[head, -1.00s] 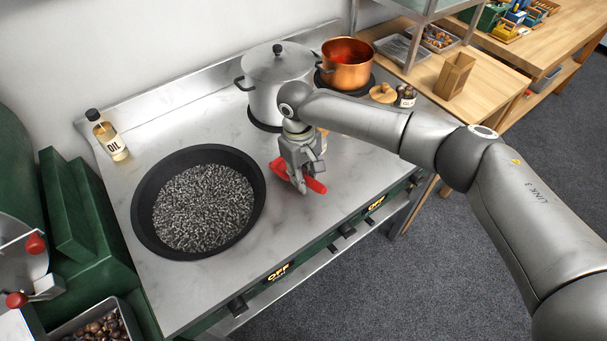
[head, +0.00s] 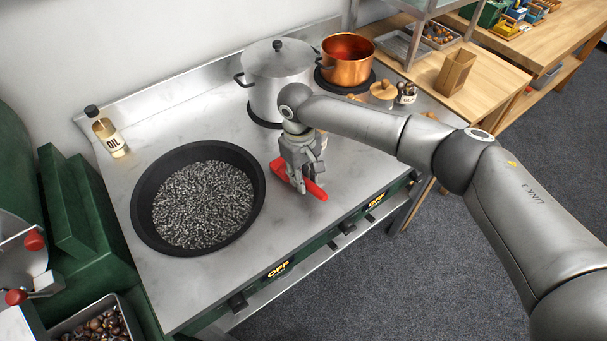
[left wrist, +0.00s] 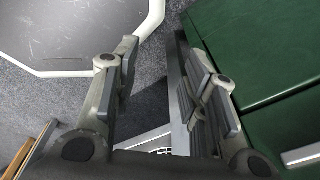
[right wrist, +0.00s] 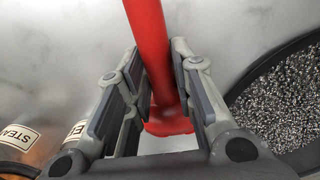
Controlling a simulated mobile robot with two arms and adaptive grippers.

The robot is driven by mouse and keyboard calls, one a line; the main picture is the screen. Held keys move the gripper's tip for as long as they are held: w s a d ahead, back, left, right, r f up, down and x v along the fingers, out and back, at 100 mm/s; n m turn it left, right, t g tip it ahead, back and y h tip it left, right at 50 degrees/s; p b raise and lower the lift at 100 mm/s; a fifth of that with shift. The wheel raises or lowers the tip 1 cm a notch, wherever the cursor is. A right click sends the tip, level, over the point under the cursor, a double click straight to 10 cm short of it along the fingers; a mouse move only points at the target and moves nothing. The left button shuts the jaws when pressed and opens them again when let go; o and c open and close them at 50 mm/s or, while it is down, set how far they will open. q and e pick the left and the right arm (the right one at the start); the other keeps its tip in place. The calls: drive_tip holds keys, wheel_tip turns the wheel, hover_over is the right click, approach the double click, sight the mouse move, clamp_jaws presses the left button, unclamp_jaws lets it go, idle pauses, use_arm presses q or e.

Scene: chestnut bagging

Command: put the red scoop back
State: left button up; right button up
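The red scoop (head: 314,190) is at the front of the steel stove top, right of the black pan. My right gripper (head: 301,185) is over it from above, with its fingers on both sides of the red part. In the right wrist view the red scoop (right wrist: 150,50) runs between the finger pads, which appear to touch it on both sides. I cannot tell whether the scoop touches the stove top. My left gripper (left wrist: 160,70) shows only in its wrist view, open and empty, beside a green panel.
The black pan (head: 142,215) of dark grains stands left of the scoop. A steel pot (head: 278,85) and copper pot (head: 347,70) stand behind. An oil bottle (head: 108,135) is at the back left. A wooden-lidded jar (head: 382,94) stands right of the pots.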

drive_tip(key=o, duration=0.3)
